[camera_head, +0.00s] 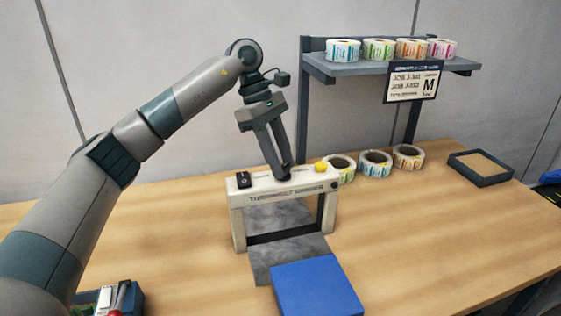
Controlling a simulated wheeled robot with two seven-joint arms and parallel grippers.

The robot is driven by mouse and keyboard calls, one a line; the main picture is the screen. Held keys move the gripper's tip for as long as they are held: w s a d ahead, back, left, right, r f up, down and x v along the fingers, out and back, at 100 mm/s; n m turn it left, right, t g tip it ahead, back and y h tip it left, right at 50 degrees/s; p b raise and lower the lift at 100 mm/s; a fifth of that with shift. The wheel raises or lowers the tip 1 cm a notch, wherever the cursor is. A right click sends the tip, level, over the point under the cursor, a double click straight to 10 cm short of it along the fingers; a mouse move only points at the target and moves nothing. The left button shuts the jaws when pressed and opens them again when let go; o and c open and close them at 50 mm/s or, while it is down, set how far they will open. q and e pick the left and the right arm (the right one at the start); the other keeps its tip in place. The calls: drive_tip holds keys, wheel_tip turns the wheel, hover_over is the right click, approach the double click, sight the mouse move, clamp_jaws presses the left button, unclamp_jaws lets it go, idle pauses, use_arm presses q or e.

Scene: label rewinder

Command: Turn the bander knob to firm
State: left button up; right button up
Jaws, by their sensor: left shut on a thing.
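The bander (237,214) is a cream arch-shaped machine standing on the wooden table, with dark lettering across its front. My left gripper (285,173) points down onto the middle of its top bar, its fingers closed together at the bar. The knob is hidden by the fingertips, so its setting cannot be read. A black switch (243,180) sits at the left end of the bar and a yellow button (321,167) at the right end. My right gripper is out of view.
A blue block (316,289) lies in front of the bander on a grey plate (276,258). Several label rolls (375,164) stand behind on the right, below a shelf (390,66) with more rolls and a sign (411,84). A dark tray (480,168) lies far right.

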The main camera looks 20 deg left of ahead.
use_arm(q)
drive_tip(key=shift+w+r+m+g, duration=0.1)
drive_tip(key=shift+m+g, duration=0.3)
drive_tip(key=shift+m, duration=0.9)
drive_tip(key=o, duration=1)
drive_tip(key=shift+o, duration=0.2)
